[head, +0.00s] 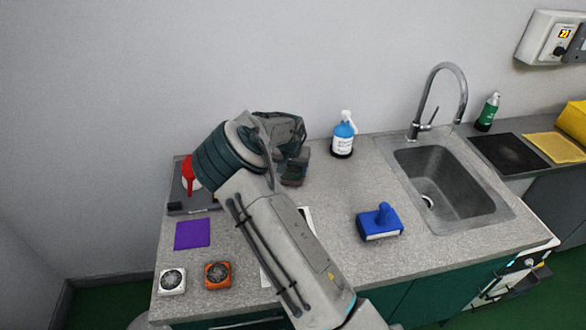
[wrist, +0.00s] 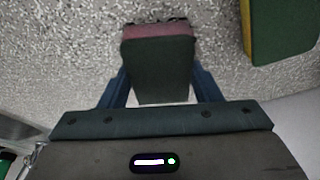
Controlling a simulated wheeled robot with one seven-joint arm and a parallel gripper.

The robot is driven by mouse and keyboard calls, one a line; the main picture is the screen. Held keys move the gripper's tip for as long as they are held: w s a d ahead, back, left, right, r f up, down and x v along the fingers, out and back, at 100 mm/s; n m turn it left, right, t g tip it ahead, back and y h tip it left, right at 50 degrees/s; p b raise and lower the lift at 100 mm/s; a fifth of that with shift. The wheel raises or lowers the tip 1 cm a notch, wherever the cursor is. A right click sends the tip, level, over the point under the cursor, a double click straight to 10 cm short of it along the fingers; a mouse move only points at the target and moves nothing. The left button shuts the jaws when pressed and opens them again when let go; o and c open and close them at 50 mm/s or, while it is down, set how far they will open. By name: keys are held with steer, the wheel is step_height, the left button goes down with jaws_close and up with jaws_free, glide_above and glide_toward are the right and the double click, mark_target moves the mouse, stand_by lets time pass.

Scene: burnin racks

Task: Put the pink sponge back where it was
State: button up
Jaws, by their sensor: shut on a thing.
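The pink sponge (wrist: 158,60) shows in the wrist view between the two fingers of my gripper (wrist: 160,75). It has a pink strip along its far edge and a dark green broad face. My gripper is shut on it, with a blue finger against each side. The speckled grey counter lies behind it; I cannot tell whether the sponge touches it.
A green and yellow sponge (wrist: 284,30) lies right of the held one. A blue bottle (head: 343,138) stands at the back, and a blue-handled brush (head: 380,222) lies mid-counter. The sink (head: 440,175) is at right. A purple cloth (head: 192,234) lies at left. The front right counter is clear.

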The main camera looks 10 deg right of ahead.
steer(key=shift+f, duration=0.55)
steer(key=o, duration=0.9)
steer(key=shift+r, duration=0.1)
steer(key=b+v, duration=0.2)
steer(key=v, duration=0.9)
steer(key=s+r+n, duration=0.1)
steer(key=s+r, duration=0.2)
steer(key=s, duration=0.9)
steer(key=s+d+r+n, duration=0.1)
steer(key=s+r, duration=0.3)
steer(key=s, duration=0.9)
steer(key=s+r+n+y, duration=0.1)
steer(key=s+r, duration=0.3)
steer(key=s, duration=0.8)
steer(key=shift+s+d+r+n+t, duration=0.25)
steer(key=shift+n+t, duration=0.15)
steer(key=shift+n, duration=0.4)
